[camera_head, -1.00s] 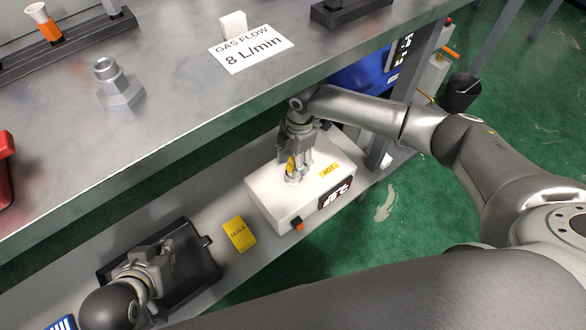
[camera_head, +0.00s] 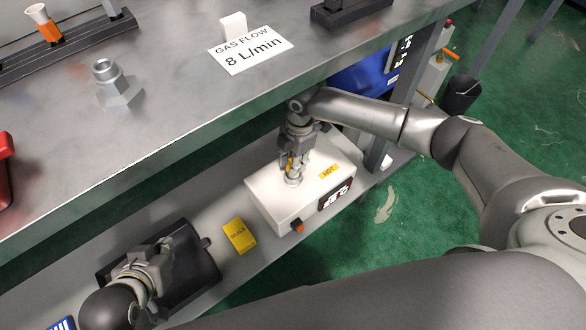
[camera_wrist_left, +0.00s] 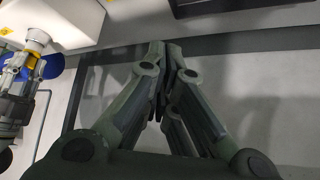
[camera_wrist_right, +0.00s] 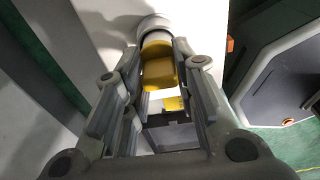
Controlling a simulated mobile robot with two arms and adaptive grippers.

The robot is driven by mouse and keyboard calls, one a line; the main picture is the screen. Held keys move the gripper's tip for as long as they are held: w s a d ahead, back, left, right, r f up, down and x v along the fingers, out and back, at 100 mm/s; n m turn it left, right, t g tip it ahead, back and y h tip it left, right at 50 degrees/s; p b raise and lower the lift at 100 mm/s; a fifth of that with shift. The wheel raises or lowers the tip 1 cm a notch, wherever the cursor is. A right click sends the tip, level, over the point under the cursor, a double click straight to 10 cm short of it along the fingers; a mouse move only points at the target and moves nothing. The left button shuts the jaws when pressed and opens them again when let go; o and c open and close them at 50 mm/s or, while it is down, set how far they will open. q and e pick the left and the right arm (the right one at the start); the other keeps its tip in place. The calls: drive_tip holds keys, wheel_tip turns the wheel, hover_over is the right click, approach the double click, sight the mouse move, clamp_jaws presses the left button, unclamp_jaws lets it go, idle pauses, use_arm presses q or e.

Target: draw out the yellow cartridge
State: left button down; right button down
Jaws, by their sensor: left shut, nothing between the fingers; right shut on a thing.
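The yellow cartridge (camera_wrist_right: 160,70) stands at the round pale collar (camera_wrist_right: 153,27) on top of the white box (camera_head: 268,198). Its lower end is at the collar; I cannot tell how deep it sits. My right gripper (camera_head: 294,172) points down over the box and is shut on the cartridge, with a finger on each side in the right wrist view (camera_wrist_right: 158,78). In the head view the fingers mostly hide the cartridge. My left gripper (camera_head: 163,250) is shut and empty over the black tray (camera_head: 205,268); its fingertips meet in the left wrist view (camera_wrist_left: 166,55).
The box has a HOT label (camera_head: 328,171), a dark display (camera_head: 337,194) and an orange switch (camera_head: 298,228). A yellow SEALS packet (camera_head: 239,236) lies between tray and box. The upper bench (camera_head: 180,130) overhangs the shelf and carries a gas flow sign (camera_head: 251,50).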

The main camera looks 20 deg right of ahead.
use_arm(q)
drive_tip(key=shift+s, duration=0.1)
use_arm(e)
drive_tip(key=shift+r, duration=0.1)
drive_tip(key=shift+r+p, duration=0.55)
drive_tip(key=shift+p, duration=0.15)
use_arm(q)
drive_tip(key=shift+s+a+g+y+p, duration=0.5)
drive_tip(key=shift+s+a+g+p, duration=0.45)
drive_tip(key=shift+s+g, duration=1.75)
use_arm(e)
drive_tip(key=shift+r, duration=0.7)
drive_tip(key=shift+r+p, duration=0.45)
drive_tip(key=shift+r, duration=0.15)
drive_tip(key=shift+r+p, duration=0.75)
drive_tip(key=shift+p, duration=0.1)
drive_tip(key=shift+r+p, duration=0.7)
drive_tip(key=shift+p, duration=0.05)
use_arm(q)
wheel_tip(320, 180, down, 17)
drive_tip(key=s, duration=0.1)
drive_tip(key=shift+s+t+p, duration=0.15)
drive_tip(key=shift+t+p, duration=0.15)
drive_tip(key=shift+p, duration=0.1)
use_arm(e)
drive_tip(key=shift+r, duration=0.4)
use_arm(q)
drive_tip(key=shift+s, duration=0.1)
